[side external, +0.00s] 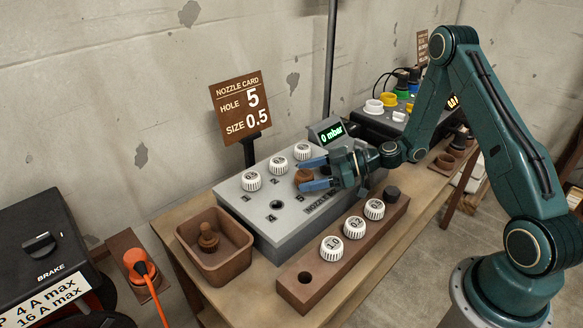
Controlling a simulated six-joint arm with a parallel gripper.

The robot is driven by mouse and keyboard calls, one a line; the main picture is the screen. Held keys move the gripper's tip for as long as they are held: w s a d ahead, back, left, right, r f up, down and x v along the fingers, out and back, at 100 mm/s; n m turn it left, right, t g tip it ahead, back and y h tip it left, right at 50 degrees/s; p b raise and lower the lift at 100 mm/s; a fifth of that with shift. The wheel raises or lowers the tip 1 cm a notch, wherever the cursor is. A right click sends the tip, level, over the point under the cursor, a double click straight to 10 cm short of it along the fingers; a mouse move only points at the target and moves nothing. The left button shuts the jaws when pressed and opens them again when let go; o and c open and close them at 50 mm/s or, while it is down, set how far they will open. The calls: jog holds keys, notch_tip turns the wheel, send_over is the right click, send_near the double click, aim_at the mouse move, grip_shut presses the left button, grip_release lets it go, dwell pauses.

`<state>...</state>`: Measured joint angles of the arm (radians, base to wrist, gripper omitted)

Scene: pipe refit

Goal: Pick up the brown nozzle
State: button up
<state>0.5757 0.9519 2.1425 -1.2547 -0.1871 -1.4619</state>
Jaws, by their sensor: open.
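A brown nozzle (302,177) sits on the grey nozzle plate (262,222), in its right part. My gripper (306,175) is level with it, with its two blue fingers open, one on the far side and one on the near side of the nozzle. The fingers partly hide the nozzle, and I cannot tell whether they touch it. Another brown, knobbed piece (208,238) lies in the brown open box (240,262) at the left.
White numbered caps (251,181) stand on the plate beside an open hole (276,204). A nozzle card (240,104) reads hole 5, size 0.5. A display (331,134) reads 0 mbar.

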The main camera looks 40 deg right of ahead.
dwell(0.3)
jog(key=c, duration=1.1)
jog(key=shift+r, duration=0.15)
notch_tip(320, 180, up, 20)
jog(key=shift+f, duration=0.1)
dwell(0.3)
dwell(0.4)
